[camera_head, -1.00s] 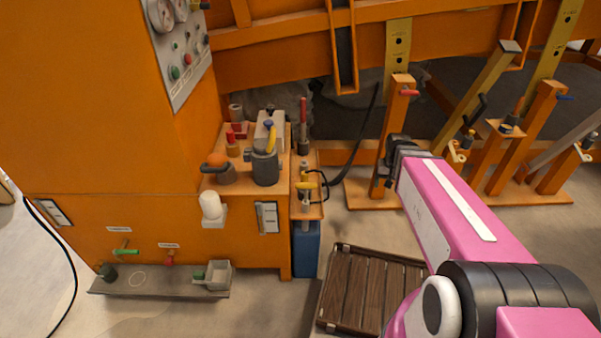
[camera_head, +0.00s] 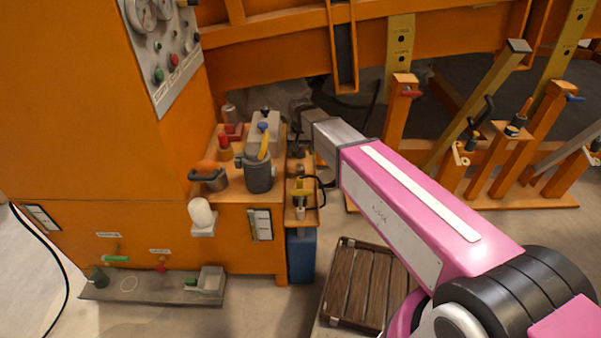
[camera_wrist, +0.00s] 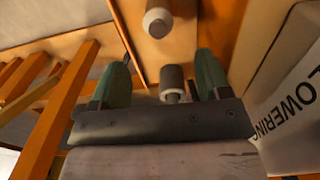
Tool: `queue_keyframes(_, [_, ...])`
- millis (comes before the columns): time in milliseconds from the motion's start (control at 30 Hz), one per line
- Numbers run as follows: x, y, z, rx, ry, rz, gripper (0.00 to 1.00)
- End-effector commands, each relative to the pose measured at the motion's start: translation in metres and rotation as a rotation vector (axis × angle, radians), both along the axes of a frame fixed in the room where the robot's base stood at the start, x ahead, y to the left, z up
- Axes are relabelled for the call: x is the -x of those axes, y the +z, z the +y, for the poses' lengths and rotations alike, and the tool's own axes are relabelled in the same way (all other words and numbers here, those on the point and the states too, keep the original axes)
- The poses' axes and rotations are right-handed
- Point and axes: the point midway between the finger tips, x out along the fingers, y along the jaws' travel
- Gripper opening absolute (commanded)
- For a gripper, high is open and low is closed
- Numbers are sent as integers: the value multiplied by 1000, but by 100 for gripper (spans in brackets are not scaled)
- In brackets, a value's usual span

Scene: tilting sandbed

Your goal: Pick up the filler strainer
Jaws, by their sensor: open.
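I cannot tell for sure which thing is the filler strainer. In the wrist view a dark grey cylinder with a pale metal end (camera_wrist: 174,84) lies between the two green fingers of my gripper (camera_wrist: 164,68). The fingers are apart, and I see no grip on the cylinder. A second grey cylinder with a pale end (camera_wrist: 157,22) shows farther up in that view. In the head view my gripper (camera_head: 304,116) is at the narrow orange side shelf (camera_head: 303,216), right of the cabinet top. Its fingers are not clear there, and my arm hides part of the shelf.
A yellow-handled fitting (camera_head: 301,192) sits on the side shelf. A lettered white plate (camera_wrist: 293,112) is close right. Orange posts (camera_head: 396,125) stand right.

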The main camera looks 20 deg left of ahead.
Motion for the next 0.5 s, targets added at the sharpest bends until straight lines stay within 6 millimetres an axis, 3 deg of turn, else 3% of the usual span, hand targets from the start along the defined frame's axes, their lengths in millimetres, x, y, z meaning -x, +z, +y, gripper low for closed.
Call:
queue_keyframes(333, [0,-44,-1,0,0,1,70])
queue_keyframes(500, [1,-54,-1,0,0,0,70])
